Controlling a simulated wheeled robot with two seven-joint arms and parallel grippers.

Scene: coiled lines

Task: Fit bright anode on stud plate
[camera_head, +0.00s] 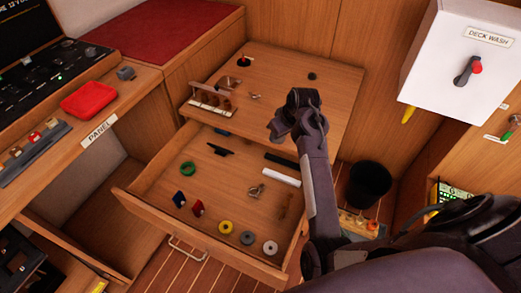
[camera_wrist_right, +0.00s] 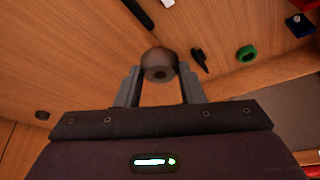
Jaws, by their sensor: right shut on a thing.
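My right gripper (camera_wrist_right: 158,78) is shut on a dull grey-brown round piece with a hole in its end (camera_wrist_right: 159,66). Both fingers press its sides, and it is held above the wooden surface. In the head view, my right gripper (camera_head: 290,125) is above the cabinet top, near the drawer's back edge; the held piece cannot be made out there. I cannot tell whether this piece is the bright anode. In the open drawer lie a yellow ring (camera_head: 225,227), a grey ring (camera_head: 247,238) and a pale ring (camera_head: 270,248). I cannot identify the stud plate for sure. My left gripper is out of view.
The open drawer (camera_head: 140,205) also holds a green ring (camera_head: 188,168), a white roll (camera_head: 282,176) and a dark clip (camera_head: 220,150). A wooden rack (camera_head: 212,100) stands on the cabinet top (camera_head: 290,65), whose back right is mostly clear. A black bin (camera_head: 368,184) stands right.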

